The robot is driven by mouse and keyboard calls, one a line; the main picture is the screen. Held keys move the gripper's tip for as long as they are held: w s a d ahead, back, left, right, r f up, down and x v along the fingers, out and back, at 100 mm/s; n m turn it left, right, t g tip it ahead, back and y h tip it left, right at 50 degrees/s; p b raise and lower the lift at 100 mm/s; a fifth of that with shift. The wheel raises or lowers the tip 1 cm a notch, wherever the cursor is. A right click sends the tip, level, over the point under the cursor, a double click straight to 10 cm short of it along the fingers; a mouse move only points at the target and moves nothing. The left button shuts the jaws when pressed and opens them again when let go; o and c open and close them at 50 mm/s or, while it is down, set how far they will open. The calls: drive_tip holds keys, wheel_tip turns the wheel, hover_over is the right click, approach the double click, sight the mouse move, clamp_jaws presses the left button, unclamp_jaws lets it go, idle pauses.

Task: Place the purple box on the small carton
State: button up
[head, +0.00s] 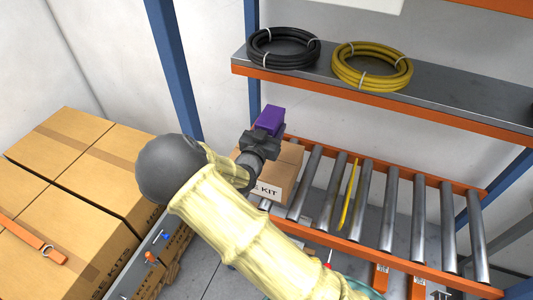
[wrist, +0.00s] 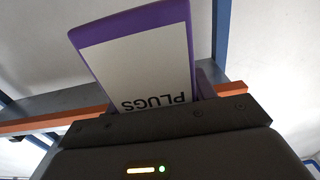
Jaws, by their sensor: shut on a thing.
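The purple box (head: 270,120) is held in my gripper (head: 262,142), which is shut on it. In the wrist view the purple box (wrist: 148,58) shows a white label reading PLUGS, and its lower part is hidden by the gripper body. The small carton (head: 280,171) is brown with a white label ending in KIT and stands at the left end of the roller shelf. In the head view the purple box overlaps the carton's back edge and looks to be above it; the exact gap cannot be told. My arm hides part of the carton's left side.
An upper shelf (head: 450,92) with an orange edge holds a black hose coil (head: 283,48) and a yellow hose coil (head: 372,66). Blue posts (head: 174,65) frame the rack. Rollers (head: 391,208) lie right of the carton. Large cartons (head: 75,155) stand at left.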

drive_tip(key=shift+f+p, duration=0.5)
drive_tip(key=shift+f, duration=2.2)
drive_tip(key=shift+f+p, duration=0.5)
drive_tip(key=shift+f, duration=1.55)
drive_tip(key=shift+f, duration=0.2)
drive_tip(key=o, duration=1.3)
drive_tip(key=shift+c, duration=0.2)
drive_tip(key=shift+r, duration=0.15)
drive_tip(key=b+v, duration=0.4)
drive_tip(key=v, duration=0.8)
